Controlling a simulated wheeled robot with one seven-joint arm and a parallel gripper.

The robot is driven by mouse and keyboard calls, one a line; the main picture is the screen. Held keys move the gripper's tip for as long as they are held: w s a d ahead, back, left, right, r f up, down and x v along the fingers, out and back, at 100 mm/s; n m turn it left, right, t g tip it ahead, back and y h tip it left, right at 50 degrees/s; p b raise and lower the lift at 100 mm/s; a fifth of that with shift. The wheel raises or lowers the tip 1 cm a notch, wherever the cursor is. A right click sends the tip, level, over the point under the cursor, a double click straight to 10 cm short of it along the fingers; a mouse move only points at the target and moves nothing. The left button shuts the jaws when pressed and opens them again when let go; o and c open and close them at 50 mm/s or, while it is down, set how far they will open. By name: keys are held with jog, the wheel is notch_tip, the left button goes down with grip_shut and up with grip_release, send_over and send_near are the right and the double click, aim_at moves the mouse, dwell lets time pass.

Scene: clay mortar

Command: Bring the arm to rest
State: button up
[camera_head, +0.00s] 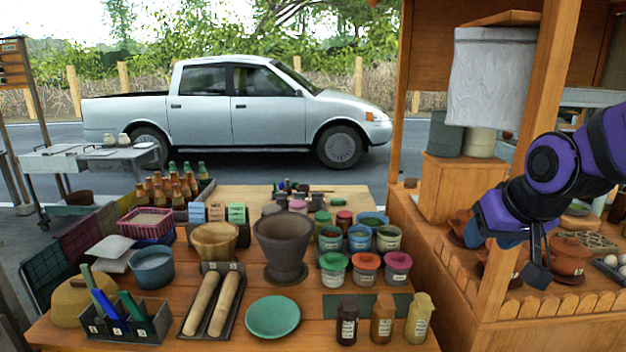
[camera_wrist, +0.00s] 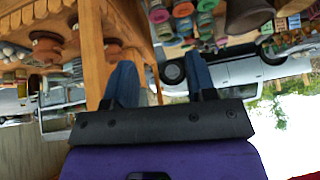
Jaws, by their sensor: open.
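My purple and black arm comes in from the right in the head view, and my gripper (camera_head: 535,262) hangs in front of the wooden stall at the right. In the wrist view the two blue fingers of my gripper (camera_wrist: 162,85) stand well apart with nothing between them. The gripper is open and empty, and it touches nothing that I can see. The wrist picture is upside down, with the table goods along its top edge.
A wooden table (camera_head: 230,335) holds a clay mortar (camera_head: 284,245), two rolling pins, a green plate (camera_head: 273,317), several jars and bottles. The stall (camera_head: 480,280) with a wooden post (camera_head: 530,150) and clay pots (camera_head: 568,256) stands close to my arm. A pickup truck (camera_head: 240,105) is behind.

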jog(key=s+r, duration=0.3)
jog(key=s, duration=0.4)
jog(key=s+d+r+g, duration=0.1)
jog(key=s+r, duration=0.2)
jog(key=s, duration=0.5)
jog(key=shift+d+r+h, duration=0.3)
